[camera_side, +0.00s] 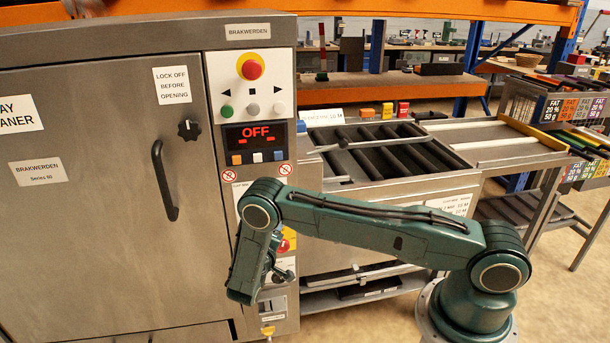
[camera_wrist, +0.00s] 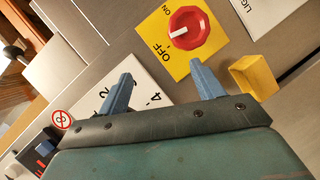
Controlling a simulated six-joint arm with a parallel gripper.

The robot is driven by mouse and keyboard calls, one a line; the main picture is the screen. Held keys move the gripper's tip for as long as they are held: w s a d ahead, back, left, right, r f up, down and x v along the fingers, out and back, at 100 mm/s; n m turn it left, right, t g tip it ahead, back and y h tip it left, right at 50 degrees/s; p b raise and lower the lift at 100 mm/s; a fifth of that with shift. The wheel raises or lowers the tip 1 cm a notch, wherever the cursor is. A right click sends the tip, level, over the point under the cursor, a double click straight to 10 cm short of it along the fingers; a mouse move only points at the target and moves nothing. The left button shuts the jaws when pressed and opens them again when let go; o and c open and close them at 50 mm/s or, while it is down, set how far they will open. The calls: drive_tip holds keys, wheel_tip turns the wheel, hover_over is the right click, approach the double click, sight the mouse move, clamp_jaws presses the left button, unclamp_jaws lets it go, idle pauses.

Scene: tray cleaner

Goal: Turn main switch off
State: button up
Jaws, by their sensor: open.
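The main switch is a red rotary knob (camera_wrist: 196,30) with a white pointer mark, on a yellow plate (camera_wrist: 178,64) lettered ON and OFF. In the wrist view its pointer faces the lettered side; I cannot tell exactly which word it marks. In the side view the switch (camera_side: 291,233) is partly hidden behind my arm on the machine's control column. My gripper (camera_wrist: 160,68) is open and empty. Its two blue fingers are spread apart, and the knob appears beyond their tips, nearer the right finger. In the side view my gripper (camera_side: 285,272) is low beside the column.
The steel cabinet door (camera_side: 95,200) has a dark handle (camera_side: 164,180). A red emergency button (camera_side: 251,69) sits above a display (camera_side: 255,134) reading OFF. A yellow part (camera_wrist: 253,77) juts out near the right finger. A white numbered label (camera_wrist: 150,92) lies behind the fingers.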

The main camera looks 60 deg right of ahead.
drive_tip(key=y, duration=0.1)
drive_tip(key=m+g+y, duration=0.1)
drive_tip(key=m+y, duration=0.9)
drive_tip(key=y, duration=0.1)
approach(283, 244)
drive_tip(key=v, duration=0.4)
drive_tip(key=shift+w+f, duration=0.1)
drive_tip(key=shift+x, duration=6.9)
drive_tip(key=c, duration=1)
